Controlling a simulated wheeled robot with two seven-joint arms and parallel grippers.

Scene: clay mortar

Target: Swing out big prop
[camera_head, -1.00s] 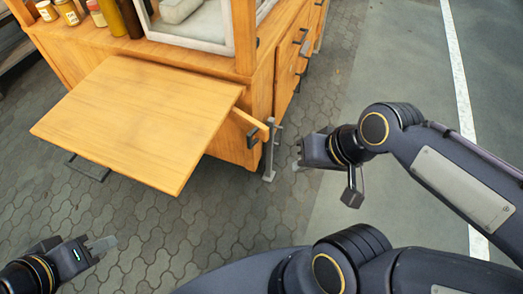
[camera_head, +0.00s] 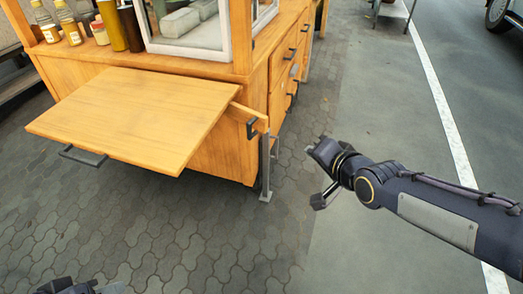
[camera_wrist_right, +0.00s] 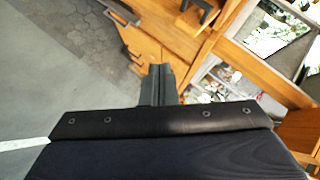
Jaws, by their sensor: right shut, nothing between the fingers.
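A wooden bar with a dark handle (camera_head: 246,114), apparently the big prop, sticks out at the cart's near right corner, beside the raised wooden leaf (camera_head: 130,110). The far part of the bar is hidden by the leaf. My right gripper (camera_head: 318,148) is right of the handle, apart from it, shut and empty. Its dark fingers also show in the right wrist view (camera_wrist_right: 158,85), where wooden parts and a dark handle (camera_wrist_right: 197,10) lie beyond them. My left gripper (camera_head: 90,287) is mostly cut off at the bottom edge, and its jaws are unclear.
A grey metal leg (camera_head: 265,165) stands at the cart's corner just below the handle. Drawers with dark handles (camera_head: 292,95) line the cart's right side. Bottles (camera_head: 128,28) and a glass case stand on top. Paving in front and right of the cart is clear.

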